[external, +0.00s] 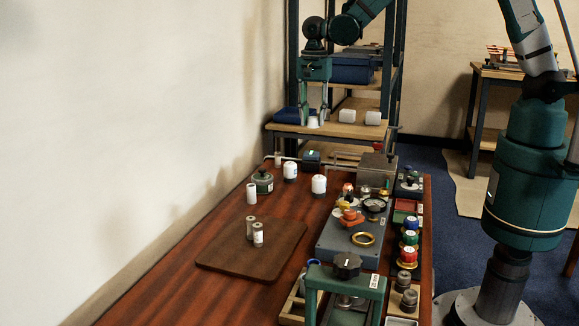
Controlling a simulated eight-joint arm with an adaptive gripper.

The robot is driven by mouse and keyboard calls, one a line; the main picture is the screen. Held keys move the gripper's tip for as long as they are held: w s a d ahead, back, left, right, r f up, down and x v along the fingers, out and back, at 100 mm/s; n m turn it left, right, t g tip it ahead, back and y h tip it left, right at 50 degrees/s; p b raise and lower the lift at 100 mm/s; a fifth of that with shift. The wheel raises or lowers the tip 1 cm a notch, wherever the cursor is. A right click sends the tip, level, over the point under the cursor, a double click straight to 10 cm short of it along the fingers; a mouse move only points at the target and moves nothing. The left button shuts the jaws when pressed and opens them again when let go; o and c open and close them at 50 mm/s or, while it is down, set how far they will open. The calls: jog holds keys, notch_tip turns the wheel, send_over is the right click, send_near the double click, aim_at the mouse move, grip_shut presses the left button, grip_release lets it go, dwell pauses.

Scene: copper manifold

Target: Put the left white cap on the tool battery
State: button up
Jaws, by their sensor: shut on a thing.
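My gripper (314,119) points down over the lower wooden shelf at the back, its fingers on either side of a small white cap (313,122). It is shut on this cap, the leftmost of the white pieces on the shelf. The cap is at shelf level; I cannot tell whether it touches the board. Two other white caps (347,116) (373,118) lie to its right. I cannot identify the tool battery with certainty; a dark blue object (288,115) lies just left of the gripper, partly hidden by a finger.
A blue bin (352,69) stands on the shelf above, and dark rack posts (387,60) flank the boards. The red-brown table (150,300) in front holds white-topped jars, a brown tray (220,258) with two small cylinders, and a grey fixture (340,240) crowded with fittings.

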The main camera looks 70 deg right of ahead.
jog(key=shift+w+d+r, duration=0.15)
jog(key=shift+w+d, duration=0.05)
jog(key=shift+w, duration=0.15)
jog(key=b, duration=0.1)
send_over(311, 153)
jog(key=shift+d+f, duration=0.1)
jog(key=shift+f, duration=3.05)
jog(key=shift+f+b, duration=0.45)
jog(key=shift+f, duration=1.4)
jog(key=shift+f, duration=0.2)
jog(key=o, duration=0.8)
jog(key=shift+c, duration=0.2)
